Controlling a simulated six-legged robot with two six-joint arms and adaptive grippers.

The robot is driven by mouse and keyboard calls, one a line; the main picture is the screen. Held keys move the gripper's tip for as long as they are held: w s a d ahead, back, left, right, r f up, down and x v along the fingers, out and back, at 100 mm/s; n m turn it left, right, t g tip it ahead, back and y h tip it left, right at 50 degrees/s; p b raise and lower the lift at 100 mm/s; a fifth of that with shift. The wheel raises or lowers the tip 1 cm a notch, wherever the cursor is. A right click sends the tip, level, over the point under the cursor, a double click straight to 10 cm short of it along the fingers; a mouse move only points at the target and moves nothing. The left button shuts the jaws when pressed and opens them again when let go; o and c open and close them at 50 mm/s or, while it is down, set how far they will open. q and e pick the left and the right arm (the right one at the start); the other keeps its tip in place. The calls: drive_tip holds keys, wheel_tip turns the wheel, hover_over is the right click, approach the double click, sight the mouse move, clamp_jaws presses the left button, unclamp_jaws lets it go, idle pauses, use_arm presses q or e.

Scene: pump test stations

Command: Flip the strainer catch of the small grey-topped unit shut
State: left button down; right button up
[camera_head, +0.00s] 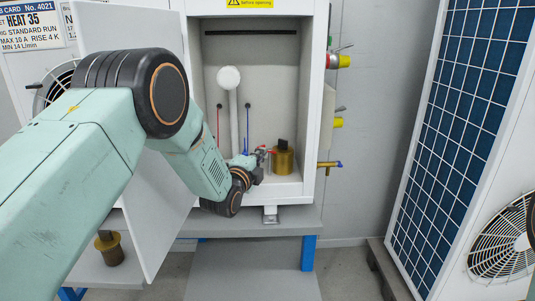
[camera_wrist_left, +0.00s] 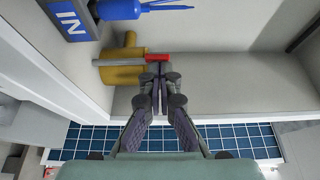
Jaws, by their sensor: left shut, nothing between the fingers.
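A brass strainer body (camera_head: 283,162) with a black top stands on the floor of the open white cabinet. In the left wrist view the brass body (camera_wrist_left: 122,68) has a thin grey lever across it, ending in a red grip (camera_wrist_left: 158,57). My left gripper (camera_head: 264,160) is inside the cabinet, just left of the brass body. Its fingers (camera_wrist_left: 159,75) are shut and empty, with the tips close at the red grip; I cannot tell whether they touch it. The catch's exact position is partly hidden by the fingers. My right gripper is not in view.
The cabinet door (camera_head: 165,205) stands open at the left, beside my left arm. Another brass piece (camera_head: 109,247) stands at lower left. A blue panel (camera_head: 462,120) stands at the right.

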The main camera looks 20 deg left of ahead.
use_arm(q)
drive_tip(key=shift+a, duration=0.3)
drive_tip(key=shift+f, duration=0.1)
drive_tip(key=s, duration=0.7)
drive_tip(key=shift+s+a, duration=0.2)
drive_tip(key=shift+a, duration=0.1)
idle(0.3)
